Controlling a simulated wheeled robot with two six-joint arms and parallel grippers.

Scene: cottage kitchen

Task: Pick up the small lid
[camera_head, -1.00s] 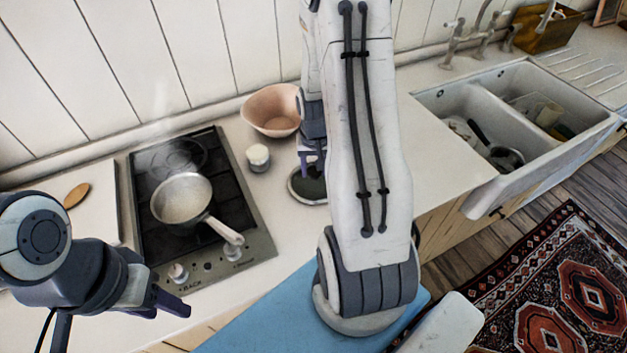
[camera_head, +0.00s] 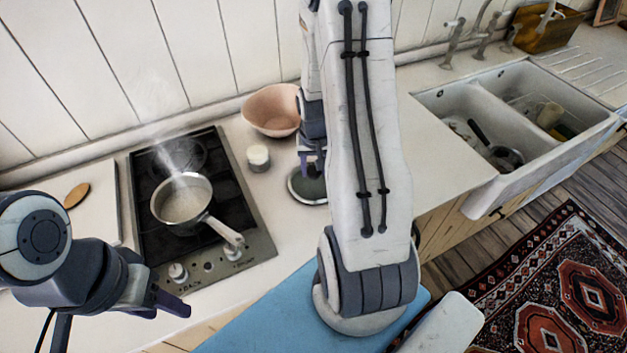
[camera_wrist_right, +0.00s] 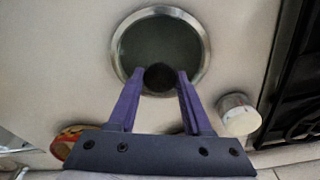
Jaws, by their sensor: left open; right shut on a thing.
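The small lid (camera_head: 303,190) is a round dark disc with a pale metal rim. It lies on the counter to the right of the hob, partly hidden behind my right arm. The right wrist view shows it from above as a glass lid (camera_wrist_right: 136,52) with a dark round knob (camera_wrist_right: 160,77). My right gripper (camera_wrist_right: 160,76) is shut on the knob, its purple fingers on either side; in the head view it (camera_head: 312,170) is mostly hidden. My left gripper (camera_head: 178,310) is open and empty at the lower left, in front of the hob.
A steaming saucepan (camera_head: 181,203) sits on the black hob (camera_head: 142,178). A white jar (camera_head: 258,157) and a pink bowl (camera_head: 272,110) stand near the lid. A white board (camera_head: 98,205) lies left of the hob, and a double sink (camera_head: 478,92) is at the right.

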